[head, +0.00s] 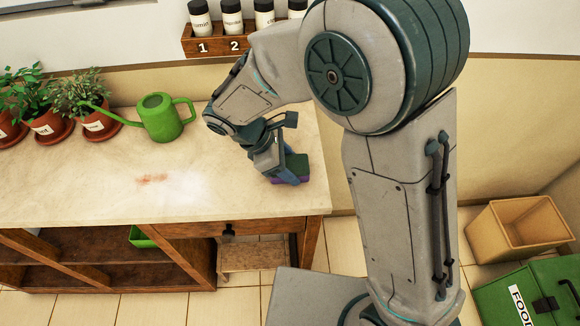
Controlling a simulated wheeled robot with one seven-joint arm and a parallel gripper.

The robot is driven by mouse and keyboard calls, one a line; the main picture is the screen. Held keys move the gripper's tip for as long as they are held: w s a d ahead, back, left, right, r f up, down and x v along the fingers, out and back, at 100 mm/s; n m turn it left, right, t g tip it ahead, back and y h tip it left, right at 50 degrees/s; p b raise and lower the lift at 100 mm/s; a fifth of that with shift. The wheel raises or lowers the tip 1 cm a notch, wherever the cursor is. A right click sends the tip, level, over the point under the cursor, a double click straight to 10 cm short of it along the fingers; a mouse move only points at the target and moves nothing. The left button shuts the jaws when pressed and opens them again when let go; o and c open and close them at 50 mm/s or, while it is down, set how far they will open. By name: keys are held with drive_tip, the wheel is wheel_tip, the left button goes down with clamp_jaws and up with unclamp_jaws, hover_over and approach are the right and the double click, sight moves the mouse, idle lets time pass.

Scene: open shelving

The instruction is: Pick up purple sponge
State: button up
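The purple sponge (300,169) lies on the counter near its right end, with what looks like a dark green top and a thin purple edge showing below. My gripper (284,172) points down at the sponge, with a bluish finger in front of its near side. The far finger and much of the sponge are hidden by the gripper, so I cannot tell whether the fingers are closed on it.
A green watering can (160,118) and potted plants (92,105) stand left on the pale counter (90,185). A wooden rack (222,42) of jars hangs on the wall behind. The counter's middle is clear apart from a reddish stain (151,179). A bin (520,228) stands at right.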

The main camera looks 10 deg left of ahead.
sight(305, 166)
drive_tip(key=c, duration=0.4)
drive_tip(key=shift+r, duration=0.45)
drive_tip(key=r, duration=0.3)
drive_tip(key=shift+s+d+r, duration=0.2)
drive_tip(key=shift+d+r, duration=0.15)
drive_tip(key=shift+r, duration=0.05)
drive_tip(key=s+d+r, duration=0.6)
drive_tip(key=d, duration=0.2)
drive_tip(key=shift+s+d+r, duration=0.2)
drive_tip(key=shift+d, duration=0.2)
